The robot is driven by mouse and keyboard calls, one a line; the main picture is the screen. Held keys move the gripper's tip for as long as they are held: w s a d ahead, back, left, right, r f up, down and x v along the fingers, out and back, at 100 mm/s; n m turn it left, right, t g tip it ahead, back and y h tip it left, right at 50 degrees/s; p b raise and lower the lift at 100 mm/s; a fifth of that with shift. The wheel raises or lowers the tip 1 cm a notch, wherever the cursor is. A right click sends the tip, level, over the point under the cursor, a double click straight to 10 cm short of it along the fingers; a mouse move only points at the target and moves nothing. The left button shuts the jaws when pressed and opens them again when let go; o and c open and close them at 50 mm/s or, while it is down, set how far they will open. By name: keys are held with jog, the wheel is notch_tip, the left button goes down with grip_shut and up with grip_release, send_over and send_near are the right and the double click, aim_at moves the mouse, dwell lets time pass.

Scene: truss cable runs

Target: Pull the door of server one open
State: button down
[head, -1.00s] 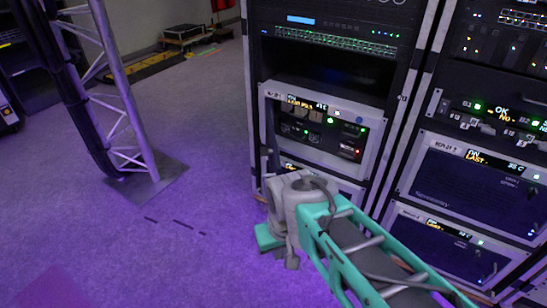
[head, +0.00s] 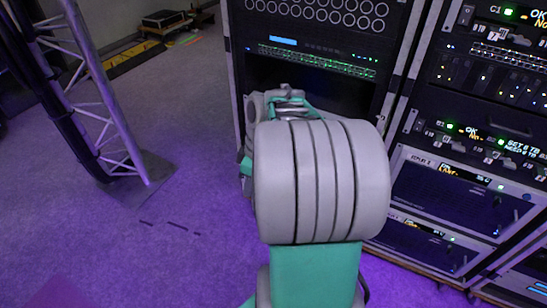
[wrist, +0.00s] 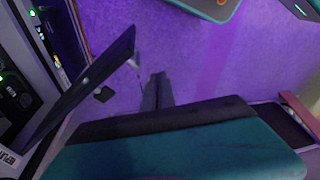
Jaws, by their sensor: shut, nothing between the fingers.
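In the wrist view a dark flat panel (wrist: 82,88) with a pale strip along its edge stands out at an angle from the rack front at the left. My gripper (wrist: 157,90) shows as two dark fingers close together, shut and empty. It is right of the panel, apart from it, over the purple floor. In the head view my grey and teal arm hides the gripper and the lower front of the left rack, so I cannot see server one's door there.
The left rack (head: 318,58) stands close behind my arm. The right rack (head: 440,185) adjoins it with lit units. A truss leg (head: 95,95) on a base plate stands at the left.

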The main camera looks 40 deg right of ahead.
jog(key=s+d+r+n+t+y+p, duration=0.1)
jog(key=s+d+r+n+p, duration=0.15)
jog(key=d, duration=0.45)
jog(key=s+d+r+n+y+p, duration=0.1)
jog(key=s+d+r+n+p, duration=0.2)
jog(key=d, duration=0.5)
jog(key=w+a+f, duration=0.3)
jog(key=a+f, duration=0.3)
jog(key=f, duration=0.3)
jog(key=shift+w+a+b, duration=0.15)
jog(key=shift+a+b, duration=0.2)
jog(key=shift+b, duration=0.05)
jog(key=shift+m, duration=0.25)
